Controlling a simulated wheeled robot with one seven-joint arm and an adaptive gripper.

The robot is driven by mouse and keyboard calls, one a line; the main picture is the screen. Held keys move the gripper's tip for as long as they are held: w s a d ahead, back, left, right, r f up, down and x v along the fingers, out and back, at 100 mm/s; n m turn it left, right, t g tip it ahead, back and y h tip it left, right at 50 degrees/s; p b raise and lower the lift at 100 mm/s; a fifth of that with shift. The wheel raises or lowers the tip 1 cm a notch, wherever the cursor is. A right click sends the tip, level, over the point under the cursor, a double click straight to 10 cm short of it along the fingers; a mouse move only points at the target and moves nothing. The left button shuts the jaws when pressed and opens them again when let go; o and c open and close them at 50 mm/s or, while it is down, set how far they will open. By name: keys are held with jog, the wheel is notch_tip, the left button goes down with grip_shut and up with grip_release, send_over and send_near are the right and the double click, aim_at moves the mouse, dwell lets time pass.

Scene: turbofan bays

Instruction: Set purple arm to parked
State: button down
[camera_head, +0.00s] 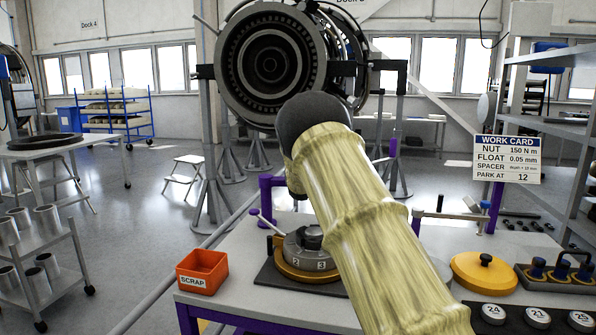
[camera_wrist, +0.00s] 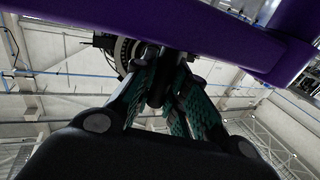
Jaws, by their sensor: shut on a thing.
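The purple arm (camera_wrist: 185,25) runs across the top of the wrist view, close above my gripper. My gripper (camera_wrist: 160,88) has its dark-green ribbed fingers closed on a dark, narrow grip (camera_wrist: 155,92) beneath the purple arm. The grip's shape is mostly hidden between the fingers. In the head view a purple upright with a short level part (camera_head: 265,187) shows left of my sleeved arm, behind the dial fixture. My sleeved arm hides my gripper and most of that area there. The work card (camera_head: 507,158) reads "PARK AT 12".
A grey numbered dial fixture (camera_head: 308,245) with a lever stands on the bench. An orange scrap bin (camera_head: 202,271) is at its left. A yellow round lid (camera_head: 484,272) and numbered weights (camera_head: 537,317) lie at the right. A turbofan (camera_head: 270,62) stands behind.

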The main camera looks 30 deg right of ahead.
jog(key=shift+x, duration=0.95)
jog(key=shift+d, duration=0.15)
jog(key=c, duration=1.4)
grip_release()
jog(key=shift+s, duration=0.1)
jog(key=shift+s, duration=0.15)
jog(key=v, duration=1.1)
jog(key=shift+s, duration=0.3)
